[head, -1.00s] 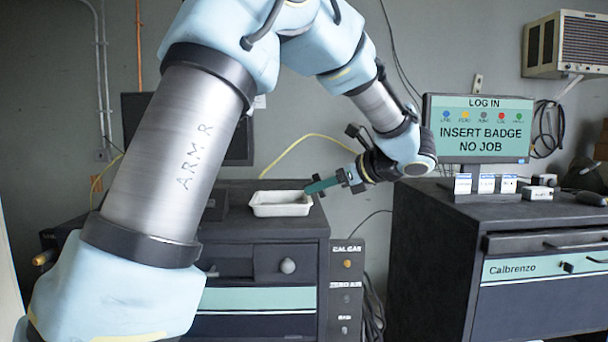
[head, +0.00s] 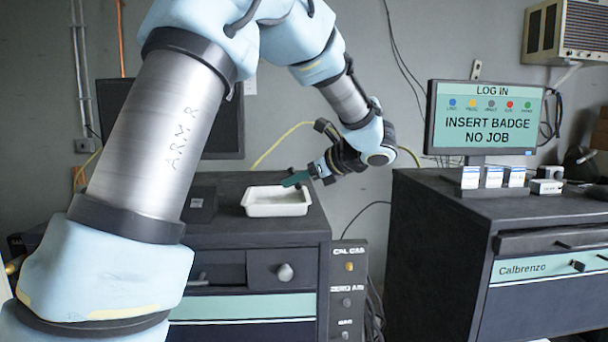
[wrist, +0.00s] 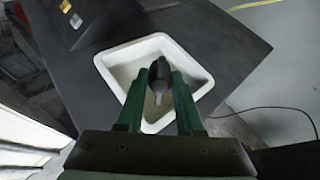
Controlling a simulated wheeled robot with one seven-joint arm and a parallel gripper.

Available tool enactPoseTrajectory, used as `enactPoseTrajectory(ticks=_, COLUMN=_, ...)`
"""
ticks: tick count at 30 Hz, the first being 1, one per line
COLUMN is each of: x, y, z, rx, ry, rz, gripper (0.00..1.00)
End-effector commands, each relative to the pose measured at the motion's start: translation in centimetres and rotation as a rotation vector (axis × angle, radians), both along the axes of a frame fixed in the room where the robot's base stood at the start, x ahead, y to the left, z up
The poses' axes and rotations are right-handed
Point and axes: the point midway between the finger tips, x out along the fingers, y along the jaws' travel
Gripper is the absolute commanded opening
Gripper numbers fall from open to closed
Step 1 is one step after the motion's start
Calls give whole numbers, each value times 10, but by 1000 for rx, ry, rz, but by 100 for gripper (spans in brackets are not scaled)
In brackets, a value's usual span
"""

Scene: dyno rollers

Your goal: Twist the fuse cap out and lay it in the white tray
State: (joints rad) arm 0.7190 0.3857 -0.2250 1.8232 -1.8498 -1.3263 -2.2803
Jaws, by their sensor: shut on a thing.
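The white tray (head: 276,211) stands on the dark cabinet top at the middle of the head view. It also fills much of the wrist view (wrist: 177,52). My gripper (wrist: 160,82) has green fingers and is shut on the fuse cap (wrist: 157,76), a small dark cylinder with a grey tip. In the wrist view, the cap shows against the tray's inside. In the head view, my gripper (head: 292,179) is above the tray's back right edge. The cap cannot be made out clearly there. Its exact height above the tray floor cannot be told.
The cabinet top (head: 310,224) is clear around the tray's front and right side. A small dark box (head: 200,204) stands left of the tray. A second cabinet (head: 430,240) at the right bears a monitor (head: 486,118) and several small boxes. A gap separates the cabinets.

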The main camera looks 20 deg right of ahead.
Motion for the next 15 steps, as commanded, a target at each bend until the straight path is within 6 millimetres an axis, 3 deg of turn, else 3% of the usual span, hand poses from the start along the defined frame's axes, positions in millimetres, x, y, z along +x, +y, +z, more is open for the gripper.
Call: enactPoseTrajectory(ticks=15, x=39, y=28, z=-13, rx=1, ry=1, rz=1, gripper=0)
